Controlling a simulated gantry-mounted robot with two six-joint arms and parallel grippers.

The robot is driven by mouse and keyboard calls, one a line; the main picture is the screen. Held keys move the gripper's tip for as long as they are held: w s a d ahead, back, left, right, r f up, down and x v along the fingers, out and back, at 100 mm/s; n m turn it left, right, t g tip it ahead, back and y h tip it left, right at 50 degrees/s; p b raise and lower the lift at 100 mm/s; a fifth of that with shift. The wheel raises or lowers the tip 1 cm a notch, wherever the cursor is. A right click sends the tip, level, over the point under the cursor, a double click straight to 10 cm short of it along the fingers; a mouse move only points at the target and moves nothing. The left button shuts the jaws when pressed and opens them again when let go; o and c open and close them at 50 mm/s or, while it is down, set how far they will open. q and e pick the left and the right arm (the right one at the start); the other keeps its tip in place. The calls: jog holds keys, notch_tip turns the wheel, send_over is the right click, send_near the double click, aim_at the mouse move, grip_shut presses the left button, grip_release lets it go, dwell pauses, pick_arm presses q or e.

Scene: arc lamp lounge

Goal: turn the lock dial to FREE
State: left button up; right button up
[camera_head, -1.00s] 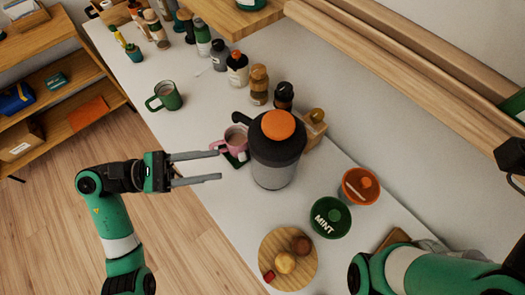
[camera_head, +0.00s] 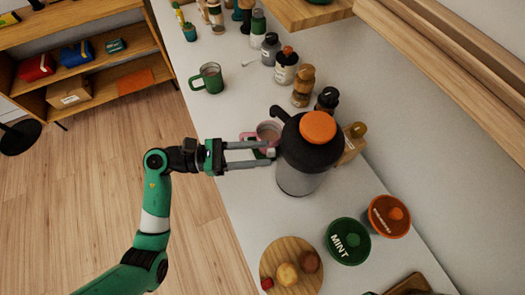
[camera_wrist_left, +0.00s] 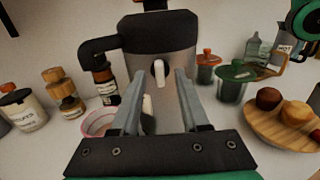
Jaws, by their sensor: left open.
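A large grey flask (camera_head: 297,182) with a black top and a round orange cap (camera_head: 318,127) stands upright on the white counter. In the left wrist view the flask (camera_wrist_left: 190,65) is straight ahead, with a black handle or spout at left and a small white lever-like piece (camera_wrist_left: 158,72) on its front. No dial marking or FREE label can be read. My left gripper (camera_head: 270,153) is open and empty, its fingers pointing at the flask's side; I cannot tell whether they touch it. It also shows in the left wrist view (camera_wrist_left: 160,92). My right gripper is not in view.
A pink mug (camera_head: 267,134) stands close behind the left fingers. A green mug (camera_head: 207,78), several bottles, a green MINT pot (camera_head: 348,241), an orange pot (camera_head: 389,216) and a wooden board (camera_head: 268,252) with buns share the counter. A wooden shelf (camera_head: 445,70) overhangs at right.

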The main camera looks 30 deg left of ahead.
pick_arm(q)
jog(key=shift+w+d, duration=0.35)
jog(key=shift+d, duration=0.2)
grip_shut()
jog(key=shift+a+n+p, duration=0.1)
jog(key=shift+n+p, duration=6.9)
jog(key=shift+n, duration=2)
jog(key=shift+f, duration=0.1)
grip_release()
